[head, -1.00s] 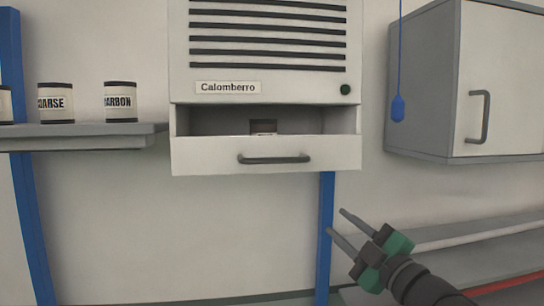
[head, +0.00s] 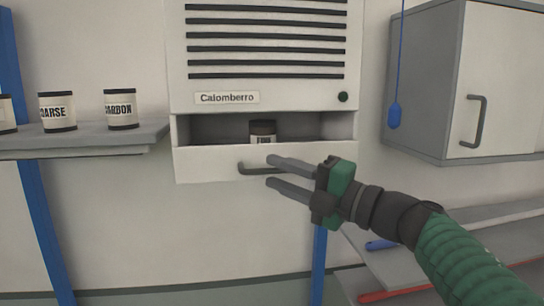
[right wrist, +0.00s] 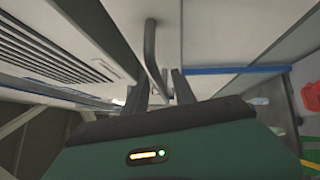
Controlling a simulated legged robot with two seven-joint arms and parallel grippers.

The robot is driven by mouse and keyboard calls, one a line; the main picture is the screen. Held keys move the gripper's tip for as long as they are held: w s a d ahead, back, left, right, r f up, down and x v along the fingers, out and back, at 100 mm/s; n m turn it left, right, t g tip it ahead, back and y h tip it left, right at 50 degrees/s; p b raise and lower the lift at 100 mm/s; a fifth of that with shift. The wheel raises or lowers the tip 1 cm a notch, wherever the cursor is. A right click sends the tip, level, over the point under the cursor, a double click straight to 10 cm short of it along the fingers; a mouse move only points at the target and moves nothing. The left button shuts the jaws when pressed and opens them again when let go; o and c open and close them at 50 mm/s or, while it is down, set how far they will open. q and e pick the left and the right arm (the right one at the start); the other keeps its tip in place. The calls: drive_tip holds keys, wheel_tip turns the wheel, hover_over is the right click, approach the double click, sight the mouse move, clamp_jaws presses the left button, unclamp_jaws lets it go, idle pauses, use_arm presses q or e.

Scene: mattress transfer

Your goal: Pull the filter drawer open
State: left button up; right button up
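The filter drawer (head: 205,167) is a white front with a dark bar handle (head: 252,170), at the bottom of the Calomberro unit (head: 228,87). A gap above the front shows a dark interior and a dark-lidded canister (head: 263,131). My right gripper (head: 271,171) is at the handle, its fingers apart, one above and one below the bar's right part, which they partly hide. In the right wrist view the handle (right wrist: 150,48) runs down toward the gap between the open fingers (right wrist: 158,92); contact cannot be told. My left gripper is not in view.
A shelf (head: 90,141) at left holds several labelled canisters. A grey cabinet (head: 420,80) hangs at right, with a blue pull cord (head: 395,115) beside it. A lower ledge (head: 480,228) at right carries blue and red items. The wall below the drawer is clear.

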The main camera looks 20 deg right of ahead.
drive_tip(key=shift+x, duration=1.15)
drive_tip(key=shift+s, duration=0.1)
drive_tip(key=c, duration=0.7)
drive_tip(key=shift+f, duration=0.1)
drive_tip(key=shift+f, duration=0.15)
